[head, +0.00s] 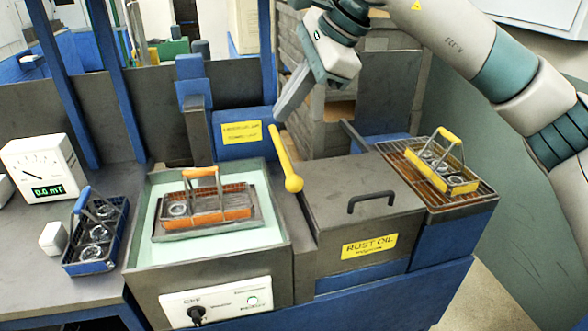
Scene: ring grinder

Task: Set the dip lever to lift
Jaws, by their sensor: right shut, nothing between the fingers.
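The dip lever (284,160) is a yellow rod with a round knob at its near end, between the open tank and the lidded box. Its knob end points toward me and down in the picture. My right gripper (281,115) comes in from the top right. It is shut and empty, with its tips just above the lever's far end in the picture; I cannot tell whether they touch it. The open tank (140,235) holds pale green liquid. An orange basket (223,215) with metal rings stands on a rack in it. My left gripper is not in view.
The lidded box (345,185) labelled rust oil is closed, with a black handle. A yellow basket (455,186) sits on a rack at right. A blue basket (68,268) of rings and a meter (45,165) reading 0.0 mT stand at left. Blue posts (115,80) rise behind.

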